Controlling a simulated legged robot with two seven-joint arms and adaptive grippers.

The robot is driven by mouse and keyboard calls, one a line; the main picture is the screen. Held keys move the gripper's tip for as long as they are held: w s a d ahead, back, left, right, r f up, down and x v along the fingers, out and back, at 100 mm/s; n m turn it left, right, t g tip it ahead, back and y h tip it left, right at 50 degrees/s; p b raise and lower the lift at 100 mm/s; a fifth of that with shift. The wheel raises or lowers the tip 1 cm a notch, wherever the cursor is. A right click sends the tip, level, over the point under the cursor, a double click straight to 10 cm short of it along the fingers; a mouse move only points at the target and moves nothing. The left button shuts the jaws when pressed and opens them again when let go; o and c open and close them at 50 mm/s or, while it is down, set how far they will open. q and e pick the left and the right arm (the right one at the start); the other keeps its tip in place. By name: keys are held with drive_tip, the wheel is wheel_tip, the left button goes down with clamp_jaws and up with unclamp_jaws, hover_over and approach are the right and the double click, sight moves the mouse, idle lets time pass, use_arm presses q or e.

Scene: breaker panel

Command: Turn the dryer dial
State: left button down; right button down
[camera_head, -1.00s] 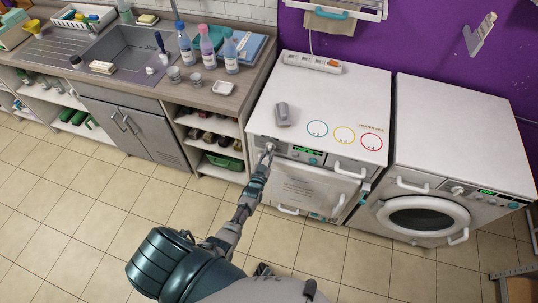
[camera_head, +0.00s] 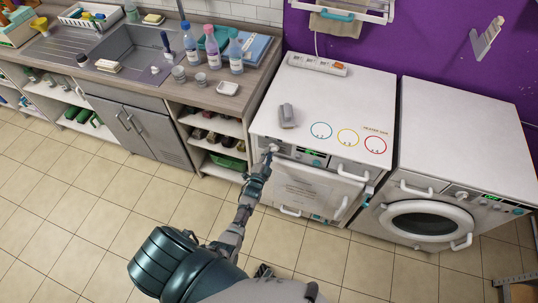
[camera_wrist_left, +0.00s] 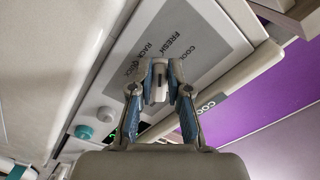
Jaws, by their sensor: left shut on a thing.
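The left white appliance (camera_head: 335,95) has a front panel with a white dial (camera_head: 273,148) at its left end. My left gripper (camera_head: 270,154) reaches up from below and meets the panel at this dial. In the left wrist view, the blue-padded fingers (camera_wrist_left: 160,82) are shut on a small pale piece, which I take to be the dial. The fingers hide most of it, so its turn angle cannot be told. My right gripper is not in view.
A teal knob (camera_head: 316,162) and green display sit right of the dial. A grey object (camera_head: 286,116) lies on the appliance top. A round-door machine (camera_head: 465,120) stands to the right. A counter with a sink (camera_head: 135,52) is at left. The floor in front is clear.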

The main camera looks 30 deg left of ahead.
use_arm(q)
drive_tip(key=shift+s+f+m, duration=0.25)
drive_tip(key=shift+f+m, duration=0.1)
drive_tip(key=shift+m, duration=0.15)
drive_tip(key=c, duration=1.1)
unclamp_jaws()
drive_tip(key=shift+w, duration=0.1)
drive_tip(key=v, duration=1.1)
drive_tip(key=shift+s+d+r, duration=0.1)
drive_tip(key=shift+s+r, duration=0.05)
drive_tip(key=shift+s, duration=0.25)
